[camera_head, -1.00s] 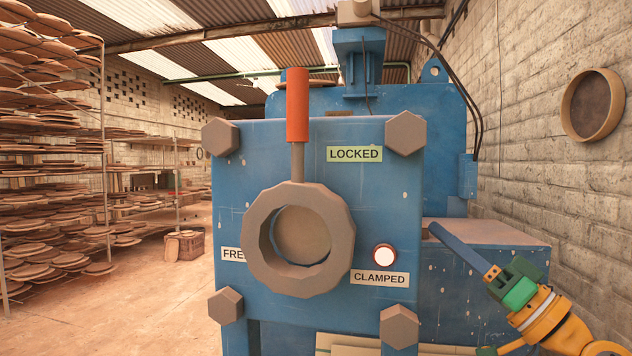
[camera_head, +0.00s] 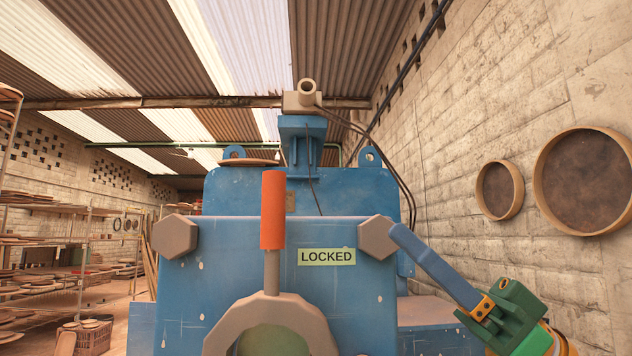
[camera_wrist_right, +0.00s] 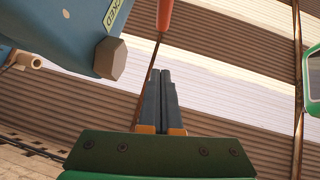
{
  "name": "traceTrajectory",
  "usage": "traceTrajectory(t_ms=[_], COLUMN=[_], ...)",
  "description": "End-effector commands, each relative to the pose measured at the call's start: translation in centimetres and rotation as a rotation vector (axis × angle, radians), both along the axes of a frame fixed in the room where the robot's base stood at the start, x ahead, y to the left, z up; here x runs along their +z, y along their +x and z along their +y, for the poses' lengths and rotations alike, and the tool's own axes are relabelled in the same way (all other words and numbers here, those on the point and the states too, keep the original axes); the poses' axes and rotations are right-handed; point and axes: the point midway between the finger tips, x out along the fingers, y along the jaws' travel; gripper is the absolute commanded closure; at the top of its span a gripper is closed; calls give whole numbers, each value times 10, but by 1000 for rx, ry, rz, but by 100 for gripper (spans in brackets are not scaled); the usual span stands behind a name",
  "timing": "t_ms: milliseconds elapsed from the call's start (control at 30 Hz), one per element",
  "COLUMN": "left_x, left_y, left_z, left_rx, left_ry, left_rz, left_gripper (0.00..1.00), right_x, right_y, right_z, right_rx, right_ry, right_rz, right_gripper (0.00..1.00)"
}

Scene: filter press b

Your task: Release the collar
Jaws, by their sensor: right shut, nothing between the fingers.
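The collar (camera_head: 222,325) is a thick grey-brown faceted ring on the front of the blue press, its lower part cut off by the head view's bottom edge. Its lever stands upright with an orange-red handle (camera_head: 272,210), to the left of the green LOCKED label (camera_head: 326,257). The handle's end also shows at the top of the right wrist view (camera_wrist_right: 165,15). My right gripper (camera_head: 394,230) is shut and empty, its blue fingers pointing up and left beside the upper right hex bolt. In the wrist view its closed fingertips (camera_wrist_right: 160,73) point towards the handle, apart from it. My left gripper is not seen.
Large hex bolts sit at the plate's upper left (camera_head: 175,236) and upper right (camera_head: 376,238), the latter close to my right fingers. Racks of discs (camera_head: 75,270) stand far left. Round sieves (camera_head: 500,190) hang on the right wall. Space above the plate's front looks clear.

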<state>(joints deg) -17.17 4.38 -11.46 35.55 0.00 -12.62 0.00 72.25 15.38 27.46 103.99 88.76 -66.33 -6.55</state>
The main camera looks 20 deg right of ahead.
Motion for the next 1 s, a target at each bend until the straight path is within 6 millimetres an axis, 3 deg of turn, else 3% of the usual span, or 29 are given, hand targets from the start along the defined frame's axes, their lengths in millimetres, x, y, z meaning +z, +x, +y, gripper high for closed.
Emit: traceTrajectory(t_ms=[33, 333, 600, 1000], left_x=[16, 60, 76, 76], left_y=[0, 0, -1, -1], left_z=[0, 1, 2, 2], left_rx=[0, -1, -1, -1], left_ry=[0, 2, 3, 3], left_rz=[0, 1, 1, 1], left_gripper=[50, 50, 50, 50], right_x=[17, 64, 58, 55], right_y=[3, 25, 42, 44], right_z=[7, 48, 80, 84], right_rx=[4, 3, 1, -1], right_ry=[1, 2, 1, 0], right_rz=[0, 1, 3, 2], right_gripper=[100, 100, 100, 100])
